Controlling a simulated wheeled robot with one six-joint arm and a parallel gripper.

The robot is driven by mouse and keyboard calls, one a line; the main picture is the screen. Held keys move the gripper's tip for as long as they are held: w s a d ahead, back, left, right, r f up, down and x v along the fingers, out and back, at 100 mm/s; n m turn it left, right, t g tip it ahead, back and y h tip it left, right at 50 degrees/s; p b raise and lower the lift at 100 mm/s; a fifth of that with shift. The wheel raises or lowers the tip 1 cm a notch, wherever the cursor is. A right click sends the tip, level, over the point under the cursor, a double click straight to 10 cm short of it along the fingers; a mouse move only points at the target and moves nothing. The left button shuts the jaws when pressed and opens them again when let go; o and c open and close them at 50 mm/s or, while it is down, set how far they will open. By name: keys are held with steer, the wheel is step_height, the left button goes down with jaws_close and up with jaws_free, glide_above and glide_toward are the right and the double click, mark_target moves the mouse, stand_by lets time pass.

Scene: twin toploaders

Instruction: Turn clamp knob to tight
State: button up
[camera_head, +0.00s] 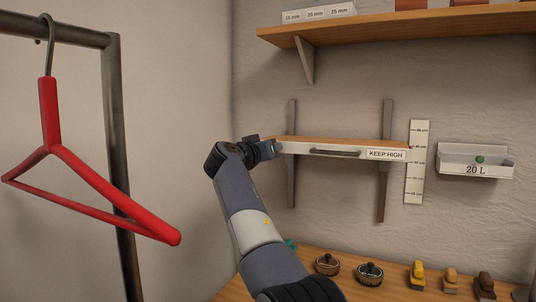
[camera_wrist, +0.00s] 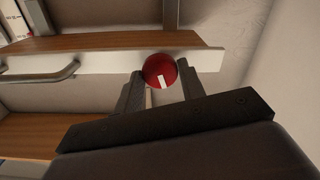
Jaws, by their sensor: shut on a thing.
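The clamp knob (camera_wrist: 159,68) is a round red knob with a white mark, at the front edge of the small shelf in the wrist view. The mark points toward the bottom of that picture. My gripper (camera_wrist: 160,84) has one finger on each side of the knob and is shut on it. In the head view my gripper (camera_head: 274,149) is at the left end of the small shelf (camera_head: 310,148), and the knob is hidden there. The shelf has a white front, a dark handle (camera_head: 335,153) and a "KEEP HIGH" label (camera_head: 386,155).
The shelf sits on two grey wall rails (camera_head: 387,110). A marked ruler (camera_head: 416,165) and a "20 L" bin (camera_head: 476,161) are to the right. A red hanger (camera_head: 90,175) hangs at left. Lidded pots (camera_head: 327,265) and other items stand on the wooden worktop below.

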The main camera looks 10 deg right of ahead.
steer(key=shift+r+m, duration=0.15)
steer(key=shift+m, duration=0.85)
steer(key=o, duration=1)
steer(key=shift+b, duration=0.3)
steer(key=b+v, duration=0.3)
steer(key=v, duration=0.8)
steer(key=shift+w+d, duration=0.1)
